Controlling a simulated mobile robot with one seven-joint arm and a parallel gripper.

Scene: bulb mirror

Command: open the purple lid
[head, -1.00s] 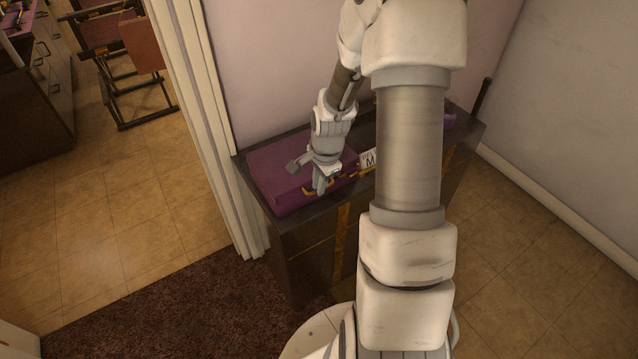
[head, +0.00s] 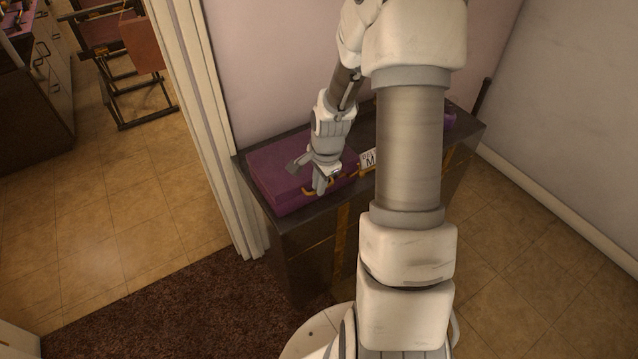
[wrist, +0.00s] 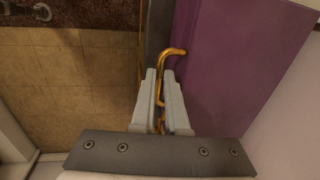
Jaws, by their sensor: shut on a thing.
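A purple box with its purple lid (head: 285,165) sits on the left part of a dark cabinet, and the lid looks shut. The lid fills the right of the wrist view (wrist: 225,55). A golden handle (wrist: 172,52) runs along the box's front edge. My gripper (head: 318,188) is at that front edge. In the wrist view my gripper (wrist: 161,80) has its two fingers on either side of the golden handle, shut on it. Part of the handle is hidden behind the fingers, and my arm hides part of the box.
The dark cabinet (head: 300,232) stands against the wall. A small white sign (head: 368,160) stands right of the box, partly behind my arm. Another purple thing (head: 449,120) is at the cabinet's right end. A brown rug (head: 170,310) lies in front.

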